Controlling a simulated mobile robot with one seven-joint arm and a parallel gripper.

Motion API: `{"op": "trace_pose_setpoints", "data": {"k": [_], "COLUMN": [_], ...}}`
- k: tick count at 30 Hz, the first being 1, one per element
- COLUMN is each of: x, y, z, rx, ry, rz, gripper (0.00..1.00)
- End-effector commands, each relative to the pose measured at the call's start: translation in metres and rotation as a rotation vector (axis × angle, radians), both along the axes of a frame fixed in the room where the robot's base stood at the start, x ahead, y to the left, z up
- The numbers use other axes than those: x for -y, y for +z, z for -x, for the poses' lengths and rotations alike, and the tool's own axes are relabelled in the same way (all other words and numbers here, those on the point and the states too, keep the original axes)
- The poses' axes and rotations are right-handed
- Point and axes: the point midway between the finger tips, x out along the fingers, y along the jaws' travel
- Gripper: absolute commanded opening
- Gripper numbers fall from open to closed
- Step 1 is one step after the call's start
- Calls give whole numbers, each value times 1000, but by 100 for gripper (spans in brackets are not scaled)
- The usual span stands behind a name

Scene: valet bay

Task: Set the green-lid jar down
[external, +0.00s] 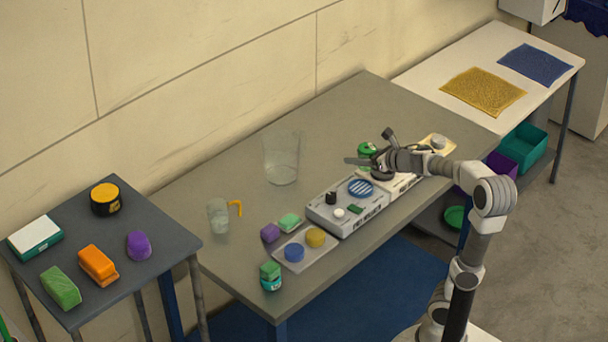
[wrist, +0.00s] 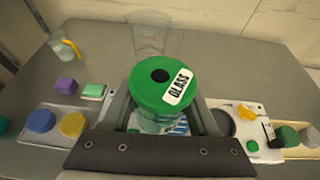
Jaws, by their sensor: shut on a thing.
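The green-lid jar (wrist: 162,85) has a round lid with a dark centre spot and a white "GLASS" label; its clear body shows below. My gripper (wrist: 163,118) is shut on it, with one finger on each side. In the external view the jar (external: 367,149) is at my gripper (external: 372,162), over the grey table (external: 330,105) by the back of the white device. The jar looks about upright. Its underside is hidden, so I cannot tell whether it touches anything.
A clear beaker (external: 283,158) stands left of the jar, with a clear mug (external: 218,215) farther left. A white device (external: 347,207) with a striped disc is close in front. A small green-capped jar (external: 271,277) stands at the front corner. The table's back middle is bare.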

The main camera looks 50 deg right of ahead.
Motion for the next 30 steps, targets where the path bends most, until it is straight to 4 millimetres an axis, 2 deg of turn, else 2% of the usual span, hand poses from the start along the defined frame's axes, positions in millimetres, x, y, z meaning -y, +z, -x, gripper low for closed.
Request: {"op": "trace_pose_setpoints", "data": {"k": [3, 9, 15, 18, 25, 30], "x": [-43, -125, -193, -215, -244, -277], "y": [-8, -28, -50, -57, -68, -89], "z": [-27, -66, -86, -90, -93, -99], "rx": [-8, -6, -2, 0, 1, 0], "ry": [146, 424, 663, 747, 835, 845], "rz": [3, -2, -3, -2, -1, -1], "gripper": [7, 7, 7, 7, 7, 7]}}
